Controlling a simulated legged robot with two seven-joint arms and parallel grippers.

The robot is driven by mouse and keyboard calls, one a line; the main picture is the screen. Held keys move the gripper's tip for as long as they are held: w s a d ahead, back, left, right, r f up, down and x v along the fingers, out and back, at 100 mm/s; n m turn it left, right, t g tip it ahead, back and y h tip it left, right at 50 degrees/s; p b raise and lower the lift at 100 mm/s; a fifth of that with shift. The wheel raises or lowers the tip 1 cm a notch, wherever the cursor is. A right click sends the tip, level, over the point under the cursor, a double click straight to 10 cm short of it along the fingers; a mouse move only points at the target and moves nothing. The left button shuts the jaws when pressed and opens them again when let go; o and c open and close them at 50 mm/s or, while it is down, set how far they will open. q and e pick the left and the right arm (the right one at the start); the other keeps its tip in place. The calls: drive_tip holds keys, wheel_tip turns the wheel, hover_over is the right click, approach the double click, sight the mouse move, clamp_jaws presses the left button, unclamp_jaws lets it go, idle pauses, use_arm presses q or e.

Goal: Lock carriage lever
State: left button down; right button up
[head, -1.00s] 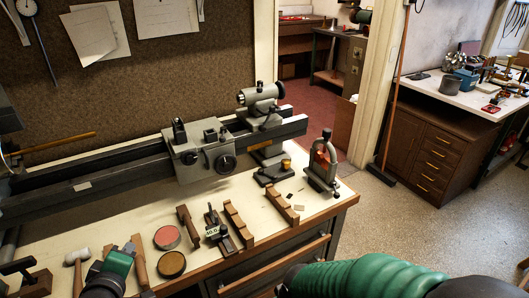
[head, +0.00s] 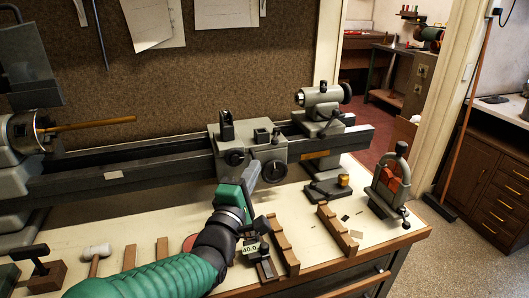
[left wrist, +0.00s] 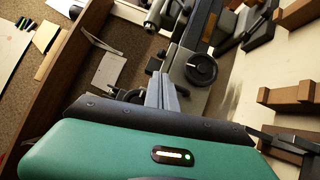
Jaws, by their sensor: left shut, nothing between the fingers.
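The grey lathe carriage (head: 280,150) sits on the dark bed rails, with a black post (head: 227,126) on top and round black handwheels (head: 274,171) on its front. I cannot tell which part is the carriage lever. My left gripper (head: 254,166) is shut and empty, its fingertips close in front of the carriage between the handwheels; contact cannot be told. In the left wrist view the closed grey fingers (left wrist: 163,82) point at the carriage, with a handwheel (left wrist: 201,68) to their right. My arm hides part of the bench. My right gripper is out of view.
The tailstock (head: 322,105) stands right of the carriage. On the bench in front are wooden notched blocks (head: 283,248), a small 40.0 gauge block (head: 250,249), a mallet (head: 96,256) and a clamp stand with red pads (head: 391,185). The chuck (head: 22,133) is at left.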

sight(275, 137)
use_arm(q)
drive_tip(key=shift+x, duration=3.9)
drive_tip(key=shift+d, duration=0.25)
